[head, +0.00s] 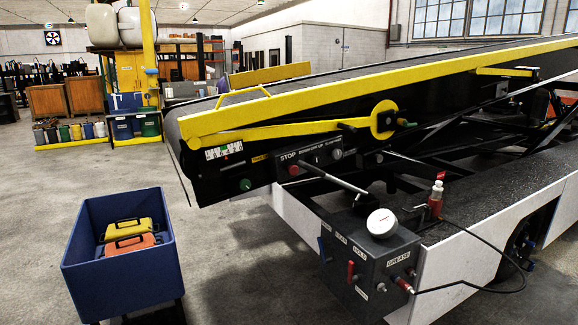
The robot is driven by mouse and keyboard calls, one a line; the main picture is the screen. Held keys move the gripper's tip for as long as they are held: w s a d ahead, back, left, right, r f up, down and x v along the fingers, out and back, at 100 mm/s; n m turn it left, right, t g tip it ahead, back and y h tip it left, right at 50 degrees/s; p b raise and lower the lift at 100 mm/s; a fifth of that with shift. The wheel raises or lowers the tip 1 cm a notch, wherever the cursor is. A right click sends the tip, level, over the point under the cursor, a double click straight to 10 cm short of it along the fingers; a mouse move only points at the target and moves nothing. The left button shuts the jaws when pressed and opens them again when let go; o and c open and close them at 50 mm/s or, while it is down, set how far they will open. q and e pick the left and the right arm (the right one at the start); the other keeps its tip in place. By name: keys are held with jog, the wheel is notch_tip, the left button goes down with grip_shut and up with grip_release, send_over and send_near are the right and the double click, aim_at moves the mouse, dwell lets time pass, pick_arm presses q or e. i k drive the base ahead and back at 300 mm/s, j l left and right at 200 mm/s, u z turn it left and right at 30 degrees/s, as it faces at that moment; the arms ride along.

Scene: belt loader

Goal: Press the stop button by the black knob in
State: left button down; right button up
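The belt loader's side carries a black control panel (312,163) with a white STOP label (288,156). The small red stop button (293,170) is just below that label. A dark round knob (336,154) with a light rim is at the panel's right end; its setting is too small to read. A green button (245,185) is further left on the loader's side. Neither of my grippers shows in the head view. I cannot tell from this view whether the button is pressed in.
A lever (335,182) sticks out below the panel. A grey grease box (370,262) with a gauge (382,223) and hose stands in front. A blue bin (120,260) holds a yellow case (130,228) and an orange case (130,245). Floor between bin and loader is clear.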

aim_at(294, 170)
jog(key=i+l+u, duration=0.1)
jog(key=i, duration=0.4)
jog(key=i+l, duration=0.3)
jog(key=i, duration=0.15)
jog(key=i+l+u, duration=0.15)
jog(key=i, duration=0.3)
jog(key=i+l, duration=0.3)
jog(key=i, duration=0.2)
jog(key=u, duration=0.05)
